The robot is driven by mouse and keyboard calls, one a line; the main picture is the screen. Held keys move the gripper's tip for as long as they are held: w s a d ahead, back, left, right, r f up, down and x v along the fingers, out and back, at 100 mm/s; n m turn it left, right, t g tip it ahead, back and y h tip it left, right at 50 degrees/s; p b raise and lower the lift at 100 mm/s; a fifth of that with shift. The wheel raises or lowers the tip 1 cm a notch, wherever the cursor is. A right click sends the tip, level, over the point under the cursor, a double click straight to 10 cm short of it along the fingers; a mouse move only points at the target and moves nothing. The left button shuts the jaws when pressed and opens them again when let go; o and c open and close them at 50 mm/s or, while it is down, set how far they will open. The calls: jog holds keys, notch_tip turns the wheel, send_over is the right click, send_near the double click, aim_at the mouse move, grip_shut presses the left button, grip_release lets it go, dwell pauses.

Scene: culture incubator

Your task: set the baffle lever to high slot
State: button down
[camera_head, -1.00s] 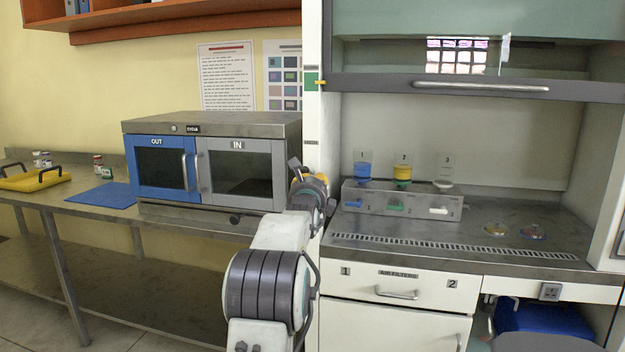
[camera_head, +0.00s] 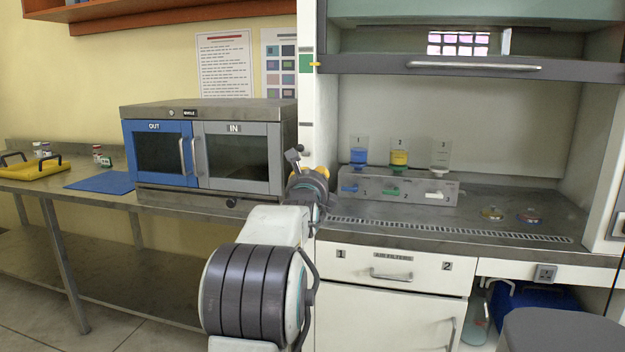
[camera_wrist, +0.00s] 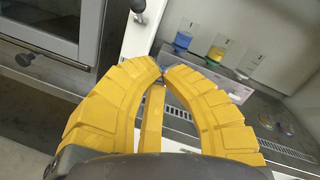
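A dark lever-like part (camera_head: 292,156) shows beside the white post (camera_head: 307,120) at the left of the fume hood, just above my wrist. In the wrist view a black knob on a short stem (camera_wrist: 138,8) stands out at the top, by the white post; I take it to be the baffle lever. My gripper (camera_wrist: 163,70) has yellow fingers whose tips meet or nearly meet, with nothing seen held. It is below the knob in that view and apart from it. In the head view my wrist mostly hides the gripper. The slots cannot be made out clearly.
The incubator (camera_head: 205,107) with OUT and IN doors stands left of the post. At right, the hood holds a filter rack (camera_head: 385,187) with several cups, and two small dishes (camera_head: 492,213). The raised sash (camera_head: 560,70) is above. A dark stool (camera_head: 560,332) is at lower right.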

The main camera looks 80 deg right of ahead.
jog(key=shift+s+a+r, duration=0.1)
jog(key=shift+a+r, duration=0.1)
jog(key=shift+a, duration=0.45)
jog(key=shift+s+a+r, duration=0.1)
jog(key=shift+a+r, duration=0.1)
jog(key=shift+a, duration=0.4)
jog(key=shift+s+a+r, duration=0.1)
jog(key=shift+a+r, duration=0.1)
jog(key=shift+a, duration=0.45)
